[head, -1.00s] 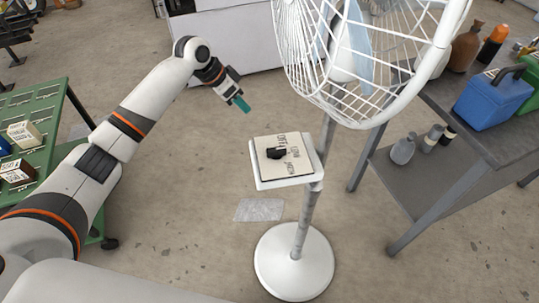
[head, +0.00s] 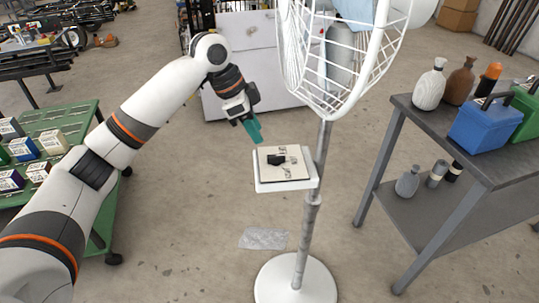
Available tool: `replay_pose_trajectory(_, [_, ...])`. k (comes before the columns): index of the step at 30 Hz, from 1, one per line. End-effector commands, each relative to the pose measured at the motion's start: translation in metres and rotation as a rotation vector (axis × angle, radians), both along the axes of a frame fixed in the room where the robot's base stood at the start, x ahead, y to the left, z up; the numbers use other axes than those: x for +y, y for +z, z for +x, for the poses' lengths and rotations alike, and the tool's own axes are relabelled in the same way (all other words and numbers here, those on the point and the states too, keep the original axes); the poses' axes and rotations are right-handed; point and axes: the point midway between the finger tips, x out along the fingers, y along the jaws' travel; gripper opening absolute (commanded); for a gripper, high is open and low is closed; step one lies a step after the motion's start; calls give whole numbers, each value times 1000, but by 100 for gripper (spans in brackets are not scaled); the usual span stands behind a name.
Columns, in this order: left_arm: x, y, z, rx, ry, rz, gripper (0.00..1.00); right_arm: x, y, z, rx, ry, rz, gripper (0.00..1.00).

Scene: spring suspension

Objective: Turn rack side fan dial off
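The white pedestal fan (head: 306,205) stands in the middle, with its wire cage at the top of the view. A small white panel box (head: 285,183) is fixed to its pole. On the panel's pale face is a black dial (head: 277,160) with printed marks around it, too small to read. My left gripper (head: 257,140) has teal fingertips and hangs just behind and to the left of the panel, apart from the dial. Its fingers look close together, but their gap is not clear. My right gripper is not in view.
A dark metal table (head: 444,150) with bottles and a blue box (head: 484,126) stands on the right. A green cart (head: 62,125) with small boxes is on the left. A white cabinet (head: 262,60) stands behind my gripper.

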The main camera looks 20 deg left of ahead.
Motion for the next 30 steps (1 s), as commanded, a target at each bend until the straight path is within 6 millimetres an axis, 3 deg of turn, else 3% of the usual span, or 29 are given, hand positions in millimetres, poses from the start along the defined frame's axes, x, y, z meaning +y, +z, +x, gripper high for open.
replay_pose_trajectory(4, [-11, -31, 4, 4, -1, -1, 35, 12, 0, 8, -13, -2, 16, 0])
replay_pose_trajectory(12, [-26, -69, 12, 0, 1, -1, 35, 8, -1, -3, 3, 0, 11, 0])
replay_pose_trajectory(25, [-30, -80, 13, -1, 0, -1, 35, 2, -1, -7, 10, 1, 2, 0])
replay_pose_trajectory(26, [-30, -80, 13, -1, 0, -1, 34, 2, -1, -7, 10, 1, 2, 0])
replay_pose_trajectory(30, [-30, -80, 13, -1, 0, -1, 11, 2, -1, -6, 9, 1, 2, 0])
